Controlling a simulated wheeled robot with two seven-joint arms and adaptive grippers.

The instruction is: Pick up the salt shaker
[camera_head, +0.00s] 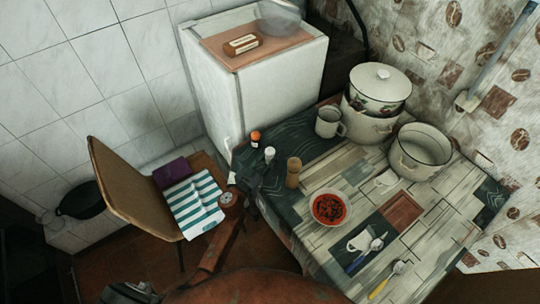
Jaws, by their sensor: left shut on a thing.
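The salt shaker, which looks to be the small pale one with a whitish top (270,152), is at the table's left edge. My left gripper (264,168) reaches up to it from below and is shut on it; the dark fingers hide its lower part. Whether its base touches the table I cannot tell. A dark bottle with an orange-red cap (255,138) stands just behind it. A tan-brown shaker or jar (293,172) stands close to its right. My right gripper is not in view.
A white fridge (265,95) stands behind. A chair (135,190) with a striped cloth (194,205) is left.

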